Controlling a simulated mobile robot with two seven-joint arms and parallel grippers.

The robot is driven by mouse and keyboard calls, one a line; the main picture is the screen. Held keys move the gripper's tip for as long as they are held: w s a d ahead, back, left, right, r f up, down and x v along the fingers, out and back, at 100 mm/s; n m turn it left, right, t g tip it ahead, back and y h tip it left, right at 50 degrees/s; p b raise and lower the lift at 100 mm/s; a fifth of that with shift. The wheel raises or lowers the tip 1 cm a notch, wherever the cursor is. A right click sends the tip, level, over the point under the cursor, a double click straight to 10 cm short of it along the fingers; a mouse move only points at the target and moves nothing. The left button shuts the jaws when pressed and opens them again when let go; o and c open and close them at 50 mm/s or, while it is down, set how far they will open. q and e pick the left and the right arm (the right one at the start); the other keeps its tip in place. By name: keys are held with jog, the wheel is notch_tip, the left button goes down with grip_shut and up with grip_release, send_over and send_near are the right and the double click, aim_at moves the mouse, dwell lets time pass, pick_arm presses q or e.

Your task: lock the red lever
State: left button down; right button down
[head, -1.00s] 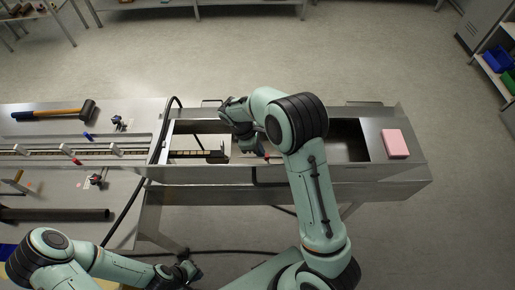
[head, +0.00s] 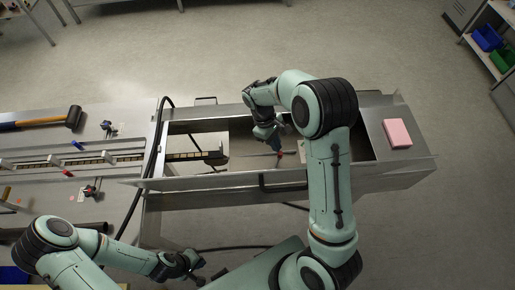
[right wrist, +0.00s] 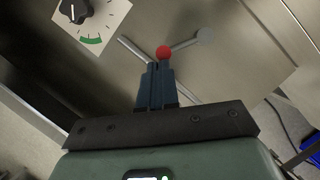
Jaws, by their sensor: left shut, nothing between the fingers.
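The red lever's round red knob (right wrist: 163,51) is in the right wrist view, just beyond the fingertips of my right gripper (right wrist: 155,66). Grey rods show on both sides of it, one ending in a grey ball (right wrist: 205,36). The right gripper's two fingers look closed together; I cannot tell whether they touch the knob. In the head view the right gripper (head: 275,146) reaches down into the machine's open bay, beside a small red spot (head: 280,154). My left gripper (head: 192,267) is shut and empty, in front of the machine at the bottom.
A black dial (right wrist: 72,10) on a white plate with a green arc is at upper left in the wrist view. In the head view the metal machine frame (head: 220,190) surrounds the bay. A pink block (head: 397,133) is on its right end, a hammer (head: 45,120) at left.

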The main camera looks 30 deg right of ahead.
jog(key=d+m, duration=0.1)
jog(key=s+d+m+y, duration=0.1)
jog(key=m, duration=0.1)
jog(key=shift+s, duration=0.3)
pick_arm(q)
jog(key=shift+f, duration=0.1)
pick_arm(e)
jog(key=shift+a, duration=0.15)
